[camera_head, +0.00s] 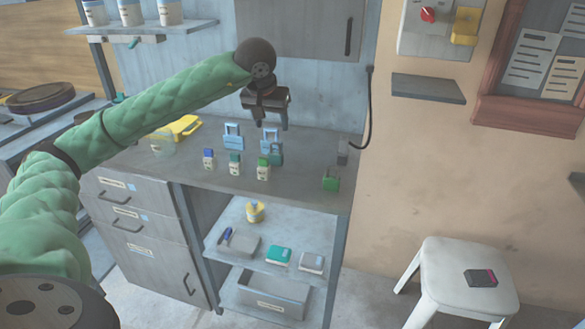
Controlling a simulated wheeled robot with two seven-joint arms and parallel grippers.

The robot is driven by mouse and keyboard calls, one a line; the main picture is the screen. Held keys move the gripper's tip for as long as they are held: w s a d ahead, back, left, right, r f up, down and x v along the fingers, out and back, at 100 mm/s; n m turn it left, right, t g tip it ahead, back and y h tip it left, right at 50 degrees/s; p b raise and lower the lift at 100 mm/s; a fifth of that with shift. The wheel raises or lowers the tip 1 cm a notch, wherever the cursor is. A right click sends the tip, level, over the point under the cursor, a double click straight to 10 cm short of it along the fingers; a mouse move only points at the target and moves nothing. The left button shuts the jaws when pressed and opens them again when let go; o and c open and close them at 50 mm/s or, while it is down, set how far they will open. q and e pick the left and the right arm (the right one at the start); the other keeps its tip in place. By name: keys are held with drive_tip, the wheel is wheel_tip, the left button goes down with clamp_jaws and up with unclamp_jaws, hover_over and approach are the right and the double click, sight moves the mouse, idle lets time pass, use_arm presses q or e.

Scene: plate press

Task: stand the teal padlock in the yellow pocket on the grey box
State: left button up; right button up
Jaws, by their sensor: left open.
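The teal padlock (276,155) stands on the grey counter, close beside a light blue padlock and behind a green-topped small item. My left gripper (272,123) is open above the counter, just above and behind the padlocks, and holds nothing that I can see. The grey box (419,35) is on the wall at the upper right, with a red knob on its front. The yellow pocket (464,27) is on the right side of that box and looks empty, though its inside is hard to see. My right gripper is out of view.
Light blue padlocks (232,137), a green padlock (331,181) and small items with coloured tops (208,159) stand on the counter (305,165). A yellow object (185,127) lies at its back left. A dark wall ledge (428,88) sits below the box. A white stool (455,272) stands right.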

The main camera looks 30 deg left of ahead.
sight(274, 142)
use_arm(q)
drive_tip(key=x, duration=0.5)
drive_tip(key=p+x, duration=0.1)
drive_tip(key=x, duration=0.1)
drive_tip(key=shift+w+a+f, duration=0.1)
drive_tip(key=shift+a+f, duration=0.2)
drive_tip(key=shift+f, duration=0.05)
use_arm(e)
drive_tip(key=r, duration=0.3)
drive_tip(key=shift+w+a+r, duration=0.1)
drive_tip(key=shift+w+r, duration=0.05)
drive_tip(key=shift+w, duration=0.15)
use_arm(q)
drive_tip(key=shift+c, duration=0.5)
clamp_jaws()
drive_tip(key=shift+r, duration=0.15)
